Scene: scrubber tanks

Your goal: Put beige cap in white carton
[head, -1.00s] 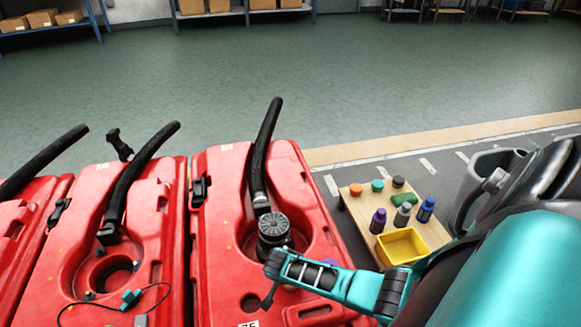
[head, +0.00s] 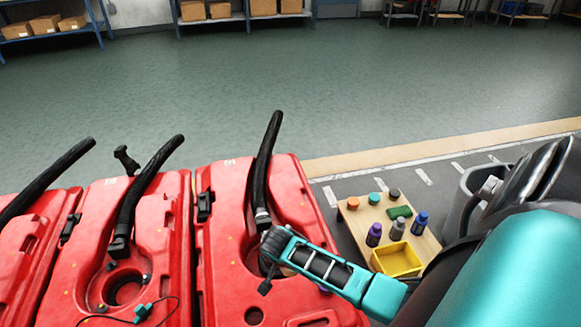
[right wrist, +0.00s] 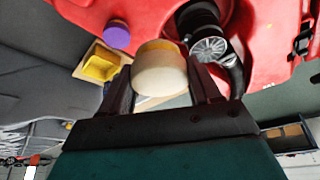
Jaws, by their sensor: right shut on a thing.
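The beige cap (right wrist: 158,70) is a short round piece with a pale side and a tan top edge. It sits between the dark fingers of my right gripper (right wrist: 157,80) in the right wrist view, and the gripper is shut on it. In the head view my teal right arm reaches in from the right over the right-hand red tank, and I cannot make out the cap there. I cannot identify a white carton in either view. My left gripper is not in view.
Red tanks (head: 222,185) with black hoses (head: 264,165) stand side by side. A low wooden table (head: 362,222) holds bottles, coloured caps, a green block (head: 400,212) and a yellow bin (head: 397,260). A purple cap (right wrist: 117,35) shows in the right wrist view. The floor beyond is clear.

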